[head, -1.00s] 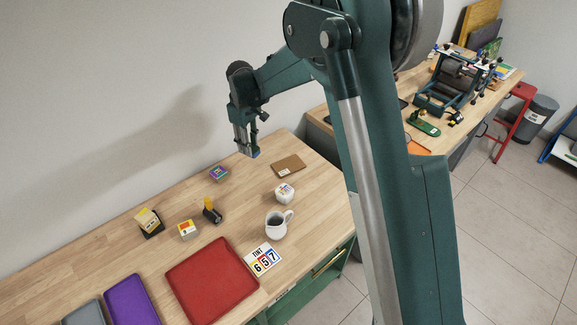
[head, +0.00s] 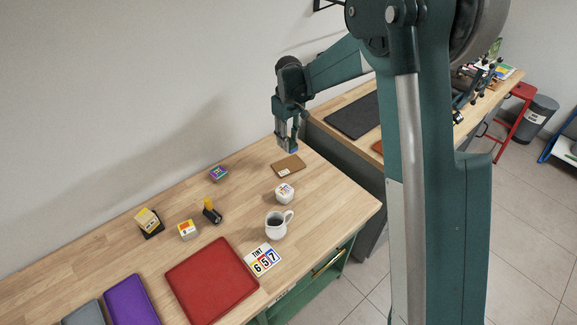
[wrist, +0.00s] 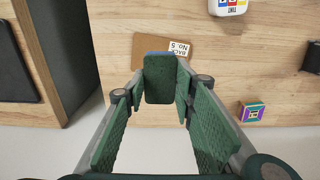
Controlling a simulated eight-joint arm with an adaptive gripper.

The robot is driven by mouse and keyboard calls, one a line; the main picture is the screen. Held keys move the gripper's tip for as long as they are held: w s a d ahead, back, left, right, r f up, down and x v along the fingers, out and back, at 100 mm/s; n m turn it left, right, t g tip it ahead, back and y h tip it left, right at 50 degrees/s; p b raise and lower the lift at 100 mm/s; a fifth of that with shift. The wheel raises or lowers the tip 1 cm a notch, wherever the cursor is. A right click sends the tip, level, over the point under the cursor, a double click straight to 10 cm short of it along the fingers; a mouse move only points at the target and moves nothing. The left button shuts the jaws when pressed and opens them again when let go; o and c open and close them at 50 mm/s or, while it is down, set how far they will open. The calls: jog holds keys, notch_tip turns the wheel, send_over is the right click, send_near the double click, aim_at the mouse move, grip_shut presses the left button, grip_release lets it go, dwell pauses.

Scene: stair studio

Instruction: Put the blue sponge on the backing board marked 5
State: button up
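The blue sponge (head: 294,149) is held between the fingertips of my gripper (head: 287,144). In the wrist view the sponge (wrist: 160,78) shows a dark green face with a blue far edge, and a finger lies along each side. The backing board (head: 288,166) is a flat brown rectangle near the back right of the table. In the wrist view the board (wrist: 142,47) carries a white label reading "No. 5", and the sponge hides part of it. The sponge appears to be above the board; I cannot tell the exact gap.
A small colourful box (head: 218,174) is left of the board. A red tray (head: 212,281) lies in front. The table's right edge is close by.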

jog(key=shift+f, duration=3.1)
jog(key=shift+f, duration=0.1)
jog(key=shift+f, duration=1.8)
jog(key=shift+f+b, duration=0.1)
jog(key=shift+b, duration=0.25)
jog(key=shift+o, duration=1)
jog(key=o, duration=0.4)
